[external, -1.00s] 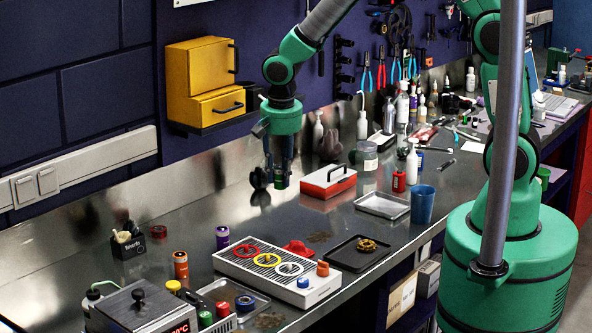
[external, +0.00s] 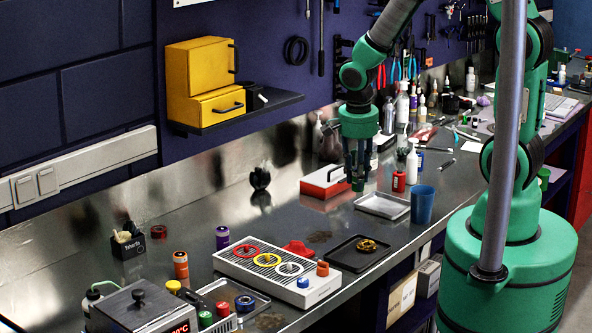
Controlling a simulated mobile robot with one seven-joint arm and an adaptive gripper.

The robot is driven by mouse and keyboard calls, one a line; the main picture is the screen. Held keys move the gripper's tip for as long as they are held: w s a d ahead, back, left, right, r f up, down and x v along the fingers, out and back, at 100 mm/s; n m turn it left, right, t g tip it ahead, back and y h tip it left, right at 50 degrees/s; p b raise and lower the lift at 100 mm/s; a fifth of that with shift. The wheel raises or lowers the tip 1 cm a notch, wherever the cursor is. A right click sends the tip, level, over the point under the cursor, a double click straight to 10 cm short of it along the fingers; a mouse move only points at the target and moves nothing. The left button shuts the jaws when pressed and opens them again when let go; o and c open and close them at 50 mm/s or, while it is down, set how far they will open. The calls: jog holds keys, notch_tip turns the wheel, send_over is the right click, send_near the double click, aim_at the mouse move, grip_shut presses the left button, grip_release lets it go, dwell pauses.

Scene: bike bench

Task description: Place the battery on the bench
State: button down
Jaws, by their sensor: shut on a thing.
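My gripper (external: 357,176) points down over the back middle of the metal bench (external: 185,218). It is shut on a small green battery (external: 357,186), of which only the lower end shows between the fingers. The rest of the battery is hidden by the fingers. In the picture, the gripper is just right of the red and white box and behind the empty metal tray. The battery seems to hang above the bench, but I cannot tell how high.
The red and white box (external: 328,182), metal tray (external: 382,206), red can (external: 398,182), white bottle (external: 412,163) and blue cup (external: 422,204) stand close by. A black tray (external: 350,260) and a white panel with coloured rings (external: 235,266) lie nearer. Bare bench shows at left centre.

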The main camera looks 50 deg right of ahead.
jog(key=shift+w+f, duration=0.1)
jog(key=shift+f, duration=1.85)
jog(key=w, duration=0.5)
jog(key=w+f, duration=0.1)
jog(key=w, duration=1)
jog(key=shift+f, duration=0.25)
jog(key=shift+f, duration=0.15)
jog(key=shift+f, duration=1.6)
